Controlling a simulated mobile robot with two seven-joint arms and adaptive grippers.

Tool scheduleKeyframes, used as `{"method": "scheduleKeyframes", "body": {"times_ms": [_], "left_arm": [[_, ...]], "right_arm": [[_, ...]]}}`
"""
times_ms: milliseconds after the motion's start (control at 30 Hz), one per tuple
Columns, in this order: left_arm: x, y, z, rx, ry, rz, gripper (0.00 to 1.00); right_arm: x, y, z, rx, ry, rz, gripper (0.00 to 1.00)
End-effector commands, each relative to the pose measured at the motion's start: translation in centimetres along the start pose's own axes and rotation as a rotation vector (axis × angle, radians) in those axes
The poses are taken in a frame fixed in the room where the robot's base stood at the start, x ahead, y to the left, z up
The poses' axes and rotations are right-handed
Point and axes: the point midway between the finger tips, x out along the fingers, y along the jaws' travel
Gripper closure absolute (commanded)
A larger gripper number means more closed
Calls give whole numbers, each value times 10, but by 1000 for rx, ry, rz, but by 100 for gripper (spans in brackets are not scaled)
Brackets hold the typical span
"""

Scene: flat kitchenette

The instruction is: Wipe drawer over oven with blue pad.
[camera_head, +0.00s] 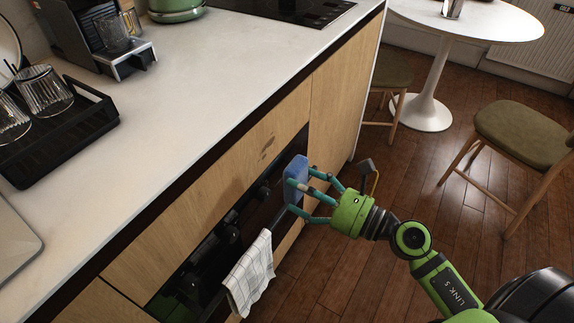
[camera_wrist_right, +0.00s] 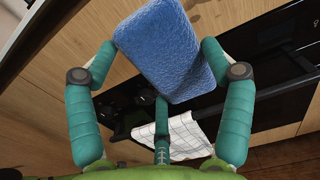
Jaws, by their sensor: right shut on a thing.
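A blue pad (camera_head: 296,179) is in my right gripper (camera_head: 309,192), whose teal fingers are shut on it. In the right wrist view the blue pad (camera_wrist_right: 168,48) sits between the fingertips, tilted. The gripper is in front of the oven (camera_head: 240,222), near its upper right part. The wooden drawer over the oven (camera_head: 215,185) runs along under the counter edge, with dark smudges on its front. I cannot tell whether the pad touches any surface. My left gripper is not in view.
A checked towel (camera_head: 250,275) hangs on the oven handle, below the pad. The white counter (camera_head: 190,90) holds a black tray (camera_head: 60,140) with glasses and a coffee machine (camera_head: 90,35). A round table (camera_head: 470,22) and chairs (camera_head: 520,135) stand at right; wooden floor lies between.

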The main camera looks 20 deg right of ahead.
Motion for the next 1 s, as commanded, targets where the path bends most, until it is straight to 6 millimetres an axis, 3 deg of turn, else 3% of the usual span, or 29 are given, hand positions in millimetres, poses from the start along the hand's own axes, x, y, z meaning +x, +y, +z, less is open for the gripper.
{"method": "scheduleKeyframes", "body": {"times_ms": [133,267,633,1000], "left_arm": [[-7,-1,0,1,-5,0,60],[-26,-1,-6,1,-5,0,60],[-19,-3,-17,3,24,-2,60],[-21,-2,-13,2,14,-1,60]], "right_arm": [[0,0,7,0,-1,0,45],[0,-1,27,0,-1,0,45],[-21,6,93,-2,-15,234,45],[-2,-4,36,10,-21,79,45]]}}
